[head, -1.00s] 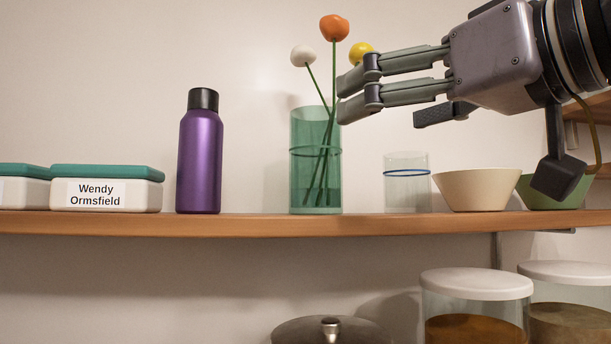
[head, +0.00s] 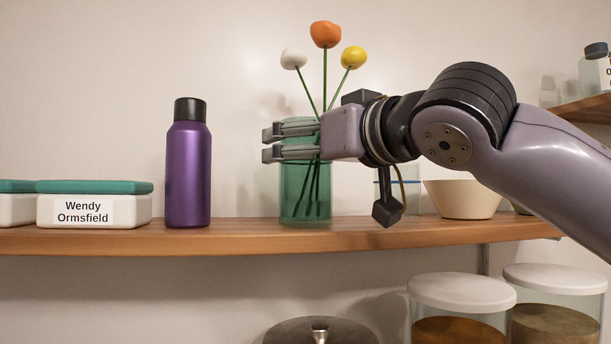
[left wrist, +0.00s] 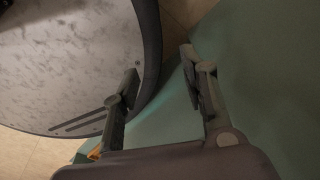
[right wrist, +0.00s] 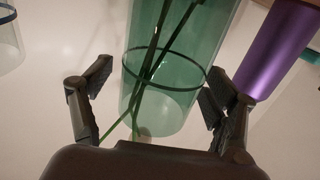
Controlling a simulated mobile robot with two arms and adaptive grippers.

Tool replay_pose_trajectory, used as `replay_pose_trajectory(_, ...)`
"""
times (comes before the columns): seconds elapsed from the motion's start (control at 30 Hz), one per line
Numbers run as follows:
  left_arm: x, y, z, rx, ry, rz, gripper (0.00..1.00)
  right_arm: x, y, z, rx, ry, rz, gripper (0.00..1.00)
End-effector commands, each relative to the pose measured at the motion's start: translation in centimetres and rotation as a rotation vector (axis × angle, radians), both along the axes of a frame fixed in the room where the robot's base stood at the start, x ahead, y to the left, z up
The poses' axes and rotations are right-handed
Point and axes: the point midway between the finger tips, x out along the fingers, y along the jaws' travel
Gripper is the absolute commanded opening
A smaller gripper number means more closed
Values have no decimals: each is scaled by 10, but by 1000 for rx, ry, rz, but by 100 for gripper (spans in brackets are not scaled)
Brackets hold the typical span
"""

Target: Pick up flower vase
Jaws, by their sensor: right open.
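The flower vase (head: 290,195) is a green see-through glass cylinder with a ring around it. It stands upright on the wooden shelf and holds a white, an orange and a yellow flower. My right gripper (head: 266,145) is open in front of the vase's upper part and hides some of it. In the right wrist view the vase (right wrist: 165,100) shows between and beyond the open fingers (right wrist: 155,88); I cannot tell whether they touch it. My left gripper (left wrist: 160,75) is open and empty in the left wrist view, away from the shelf.
A purple bottle (head: 188,175) stands left of the vase, and labelled boxes (head: 95,207) stand farther left. A clear glass (head: 412,195) and a cream bowl (head: 462,198) are close on the right, partly behind my right arm. Lidded jars (head: 460,290) stand below the shelf (head: 240,238).

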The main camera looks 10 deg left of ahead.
Motion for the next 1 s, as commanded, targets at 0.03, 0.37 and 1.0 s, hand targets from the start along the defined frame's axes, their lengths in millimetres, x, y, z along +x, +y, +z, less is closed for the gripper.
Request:
replay_pose_trajectory(0.03,0,0,2,0,0,0,40,3,3,1,-1,1,0,80)
replay_pose_trajectory(0.37,-2,-1,2,-2,2,0,40,4,4,-1,0,0,0,76)
replay_pose_trajectory(1.0,-3,-4,1,-4,4,-1,40,4,4,0,0,0,0,33)
